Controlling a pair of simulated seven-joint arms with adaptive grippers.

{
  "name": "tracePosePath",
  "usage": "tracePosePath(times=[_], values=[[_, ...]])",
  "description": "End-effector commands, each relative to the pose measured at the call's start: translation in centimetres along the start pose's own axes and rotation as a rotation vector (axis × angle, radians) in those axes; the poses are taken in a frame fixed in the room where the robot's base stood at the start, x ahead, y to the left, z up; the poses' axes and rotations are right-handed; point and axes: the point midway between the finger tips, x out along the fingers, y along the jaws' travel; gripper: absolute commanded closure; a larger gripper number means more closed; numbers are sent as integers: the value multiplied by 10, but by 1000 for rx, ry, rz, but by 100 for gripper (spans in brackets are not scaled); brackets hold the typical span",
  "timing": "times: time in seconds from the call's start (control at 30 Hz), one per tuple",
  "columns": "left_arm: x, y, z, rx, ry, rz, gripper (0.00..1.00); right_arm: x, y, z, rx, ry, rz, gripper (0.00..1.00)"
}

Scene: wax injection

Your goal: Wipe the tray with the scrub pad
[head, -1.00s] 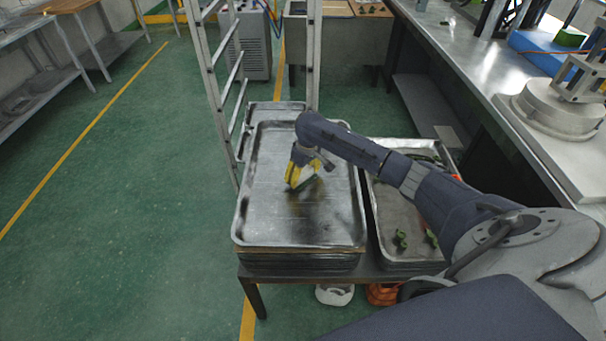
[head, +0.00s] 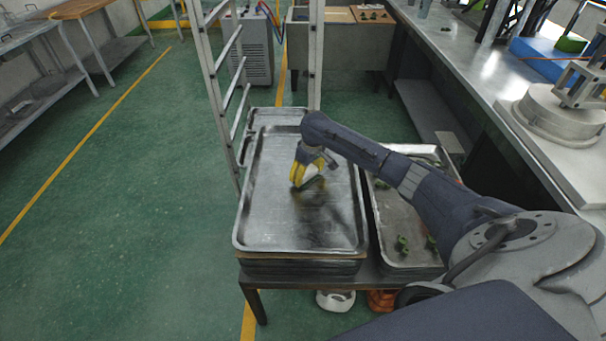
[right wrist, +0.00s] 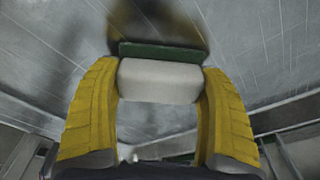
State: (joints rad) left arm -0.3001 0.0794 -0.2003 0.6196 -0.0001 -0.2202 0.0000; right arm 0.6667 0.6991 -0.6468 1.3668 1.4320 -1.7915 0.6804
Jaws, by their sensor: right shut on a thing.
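The tray (head: 272,215) is a shiny metal sheet pan with a raised rim, on top of a stack of trays on a low stand. My right gripper (head: 306,180) is over the middle of the tray. In the right wrist view its two yellow fingers (right wrist: 160,85) are shut on the scrub pad (right wrist: 158,80), a pale block with a dark green layer at its far side. The tray surface (right wrist: 250,45) shows scratches and a dark blurred shadow beyond the pad. Whether the pad touches the tray cannot be told. My left gripper is not in view.
A second tray (head: 384,222) with small green pieces (head: 402,245) stands just right of the stack. A metal rack (head: 213,75) rises behind the tray's left side. A long workbench (head: 480,85) runs along the right. The green floor (head: 130,220) on the left is clear.

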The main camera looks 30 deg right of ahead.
Motion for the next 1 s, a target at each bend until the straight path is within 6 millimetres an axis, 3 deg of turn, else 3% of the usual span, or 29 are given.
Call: tracePosePath(times=[0.57,0.63,1.0], values=[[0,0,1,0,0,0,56,-1,-15,-16,16,0,2,54],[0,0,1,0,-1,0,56,-22,-15,-21,11,5,5,54],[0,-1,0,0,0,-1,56,-51,-22,-31,0,1,2,54]])
